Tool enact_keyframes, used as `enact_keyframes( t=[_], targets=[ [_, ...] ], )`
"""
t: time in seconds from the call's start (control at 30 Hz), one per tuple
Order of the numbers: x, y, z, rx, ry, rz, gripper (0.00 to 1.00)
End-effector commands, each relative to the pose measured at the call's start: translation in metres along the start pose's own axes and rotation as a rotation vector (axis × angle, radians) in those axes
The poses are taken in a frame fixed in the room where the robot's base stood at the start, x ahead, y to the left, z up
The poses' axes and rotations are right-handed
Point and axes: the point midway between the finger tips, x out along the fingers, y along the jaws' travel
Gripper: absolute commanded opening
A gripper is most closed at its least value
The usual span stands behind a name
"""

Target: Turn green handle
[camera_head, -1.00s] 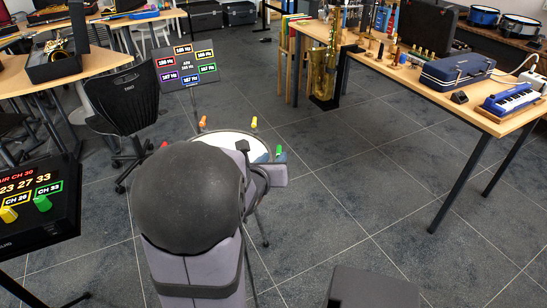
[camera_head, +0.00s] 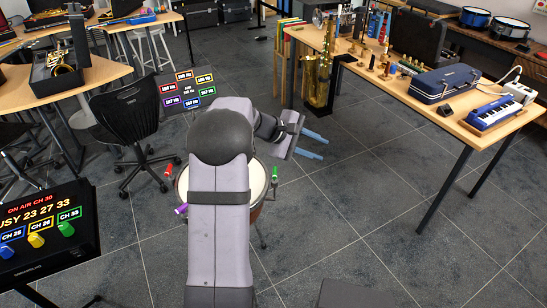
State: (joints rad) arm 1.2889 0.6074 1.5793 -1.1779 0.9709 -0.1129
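A drum with a pale head (camera_head: 259,181) stands on the floor, mostly hidden behind my arm. Coloured handles stick up around its rim. The green handle (camera_head: 275,172) is upright at the right side of the rim. A red handle (camera_head: 169,171) and a purple handle (camera_head: 181,209) show at the left. Any handles at the far rim are hidden by my arm. My gripper (camera_head: 324,149) is up and to the right of the green handle, apart from it. Its two bluish fingers point right and are spread with nothing between them.
A board with coloured Hz labels (camera_head: 188,90) stands behind the drum. A black panel with coloured knobs (camera_head: 45,235) is at the left. A black chair (camera_head: 128,110) is behind. A table with instruments (camera_head: 440,108) is at the right. The floor right of the drum is clear.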

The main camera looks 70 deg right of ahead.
Motion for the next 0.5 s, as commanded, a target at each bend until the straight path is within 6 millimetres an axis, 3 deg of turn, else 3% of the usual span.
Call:
enact_keyframes(
  t=[0.17, 0.3, 0.5],
  targets=[
    [-0.018, -0.017, -0.02, 0.318, -0.016, -0.262, 0.3],
    [-0.039, -0.035, -0.048, 0.527, -0.021, -0.466, 0.3],
    [-0.069, -0.051, -0.084, 0.712, -0.02, -0.685, 0.3]
  ],
)
